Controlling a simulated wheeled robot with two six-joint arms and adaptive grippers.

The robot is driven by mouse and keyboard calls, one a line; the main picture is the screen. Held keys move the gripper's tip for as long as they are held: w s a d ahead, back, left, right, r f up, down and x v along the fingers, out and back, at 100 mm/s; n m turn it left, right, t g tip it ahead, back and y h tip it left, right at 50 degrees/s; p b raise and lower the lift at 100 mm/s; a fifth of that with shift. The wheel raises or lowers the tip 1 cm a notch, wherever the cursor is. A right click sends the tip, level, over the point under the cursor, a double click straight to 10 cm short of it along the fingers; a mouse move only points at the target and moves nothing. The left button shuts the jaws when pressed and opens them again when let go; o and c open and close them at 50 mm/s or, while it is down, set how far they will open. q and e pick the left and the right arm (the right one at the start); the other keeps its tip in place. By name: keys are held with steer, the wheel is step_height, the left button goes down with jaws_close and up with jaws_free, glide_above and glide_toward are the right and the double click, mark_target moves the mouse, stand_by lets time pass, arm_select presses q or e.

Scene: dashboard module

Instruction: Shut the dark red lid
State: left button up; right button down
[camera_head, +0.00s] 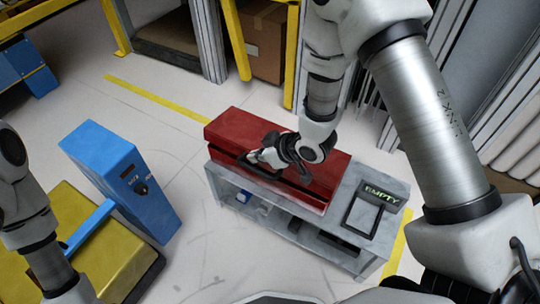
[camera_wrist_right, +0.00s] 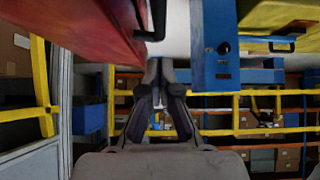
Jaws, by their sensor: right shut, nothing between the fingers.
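The dark red lid (camera_head: 325,160) tops a long red box on the grey bench in the head view. A dark gap or line runs along the box's front, below the lid; I cannot tell how far the lid is open. My right gripper (camera_head: 256,158) is shut and empty over the front of the lid, hiding part of it. In the right wrist view the closed fingertips (camera_wrist_right: 161,68) point past the red surface (camera_wrist_right: 85,25) at upper left, close to a black handle (camera_wrist_right: 155,20). Contact is unclear. Only links of my left arm show, at the left edge.
The grey bench (camera_head: 345,257) carries a panel with an "EMPTY" display (camera_head: 382,195) right of the box. A blue box (camera_head: 125,180) and a yellow case (camera_head: 75,215) stand to the left. Shelving and a carton (camera_head: 264,42) are behind. Floor between is clear.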

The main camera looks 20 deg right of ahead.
mark_target(250, 166)
step_height(250, 166, down, 4)
steer(key=shift+d+r+b, duration=0.1)
steer(key=shift+d+b, duration=0.05)
steer(key=shift+b, duration=0.4)
steer(key=f, duration=0.1)
steer(key=s+f, duration=0.1)
steer(key=a+f, duration=0.1)
steer(key=f, duration=0.1)
steer(key=shift+s+a, duration=0.1)
steer(key=shift+s, duration=0.05)
